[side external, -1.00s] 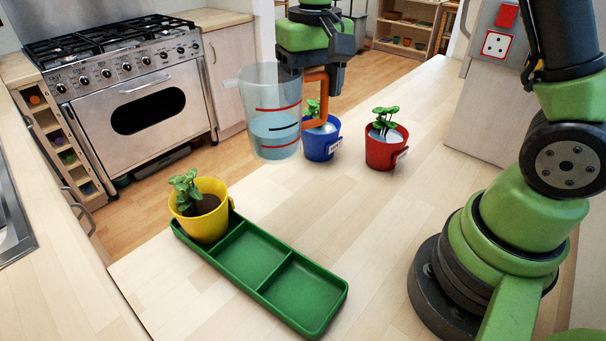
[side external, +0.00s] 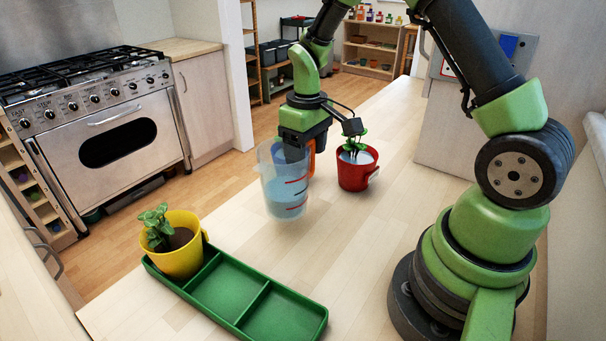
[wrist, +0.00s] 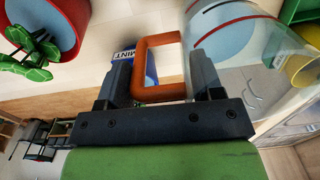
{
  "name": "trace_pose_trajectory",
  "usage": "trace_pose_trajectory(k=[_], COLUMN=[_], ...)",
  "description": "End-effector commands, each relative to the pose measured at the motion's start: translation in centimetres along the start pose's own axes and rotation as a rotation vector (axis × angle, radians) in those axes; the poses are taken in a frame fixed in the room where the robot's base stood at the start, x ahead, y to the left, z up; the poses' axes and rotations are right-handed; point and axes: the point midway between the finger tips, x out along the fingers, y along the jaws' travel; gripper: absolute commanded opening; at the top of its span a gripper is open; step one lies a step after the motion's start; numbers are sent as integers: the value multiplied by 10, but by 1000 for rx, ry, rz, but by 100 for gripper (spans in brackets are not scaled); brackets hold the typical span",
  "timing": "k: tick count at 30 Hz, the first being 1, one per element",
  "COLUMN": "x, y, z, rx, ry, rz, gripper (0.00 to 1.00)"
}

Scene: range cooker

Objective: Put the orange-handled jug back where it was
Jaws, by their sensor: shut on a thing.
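The clear jug (side external: 283,190) with red and dark marks holds pale blue liquid and looks close to upright. My gripper (side external: 303,148) is shut on its orange handle (wrist: 160,42), which shows between the two fingers in the wrist view. The jug is low over the worktop, left of the red pot (side external: 358,173). I cannot tell whether its base touches the wood. The red pot holds a plant over a pale bluish surface.
A green tray (side external: 280,315) lies at the front with two empty compartments visible. A yellow pot (side external: 185,258) with a plant and dark soil stands at its far left end. Bare worktop (side external: 400,215) lies right of the jug. The cooker (side external: 115,140) stands beyond the worktop.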

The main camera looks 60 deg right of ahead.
Motion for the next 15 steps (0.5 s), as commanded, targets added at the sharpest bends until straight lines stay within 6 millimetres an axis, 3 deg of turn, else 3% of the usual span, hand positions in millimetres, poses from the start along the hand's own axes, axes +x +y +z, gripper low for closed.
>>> trace_pose_trajectory(k=[8, 15], x=[39, 42], y=[0, 0], z=[0, 0], rx=[0, 1], ry=[-3, 2], rz=[1, 1], gripper=[16, 16])
